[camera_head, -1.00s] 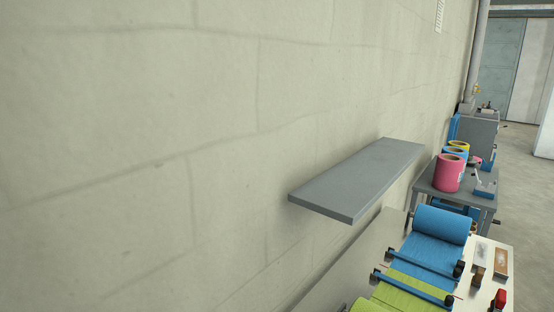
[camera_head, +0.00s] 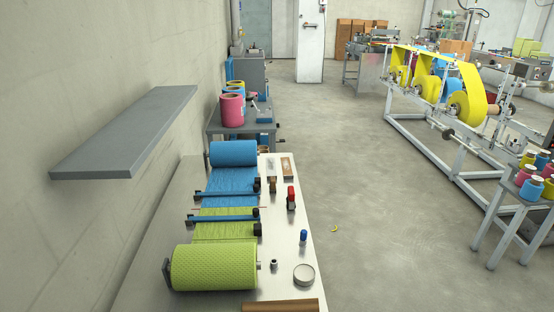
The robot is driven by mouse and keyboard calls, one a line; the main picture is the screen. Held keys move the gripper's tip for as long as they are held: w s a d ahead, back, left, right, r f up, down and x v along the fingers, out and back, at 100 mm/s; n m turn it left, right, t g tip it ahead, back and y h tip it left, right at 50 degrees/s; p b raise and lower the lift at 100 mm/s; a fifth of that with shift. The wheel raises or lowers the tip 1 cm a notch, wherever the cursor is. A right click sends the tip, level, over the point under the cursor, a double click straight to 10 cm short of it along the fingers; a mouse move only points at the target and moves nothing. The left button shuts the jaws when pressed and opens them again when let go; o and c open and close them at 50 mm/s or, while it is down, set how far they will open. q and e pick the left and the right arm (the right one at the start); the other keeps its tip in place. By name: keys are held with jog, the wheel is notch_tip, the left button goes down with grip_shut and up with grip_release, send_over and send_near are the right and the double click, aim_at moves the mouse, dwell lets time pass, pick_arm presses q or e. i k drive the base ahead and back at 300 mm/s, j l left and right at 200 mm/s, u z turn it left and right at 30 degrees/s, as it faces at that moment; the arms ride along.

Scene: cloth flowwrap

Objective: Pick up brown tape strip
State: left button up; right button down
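Several brown things lie on the light work table (camera_head: 150,260); I cannot tell for sure which is the tape strip. A flat brown strip (camera_head: 287,168) lies near the table's far right corner. A small brown block-like thing (camera_head: 272,184) is just left of and nearer than it. A longer brown piece (camera_head: 280,306) lies at the near edge of the picture, partly cut off. Neither of my grippers is in view.
A blue roll (camera_head: 233,153) and a green roll (camera_head: 215,267) with blue bars between them take up the table's left. A red-topped tool (camera_head: 291,197), a blue bottle (camera_head: 303,237) and a round dish (camera_head: 304,274) stand at right. A grey shelf (camera_head: 125,130) juts from the wall.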

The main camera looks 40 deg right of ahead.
aim_at(286, 167)
jog(key=z, duration=1.25)
jog(key=i+l+u, duration=0.1)
jog(key=l, duration=0.3)
jog(key=i+l+u, duration=0.1)
jog(key=l, duration=0.35)
jog(key=i+l+u, duration=0.15)
jog(key=l, duration=0.3)
jog(key=l+u, duration=0.1)
jog(key=l, duration=0.3)
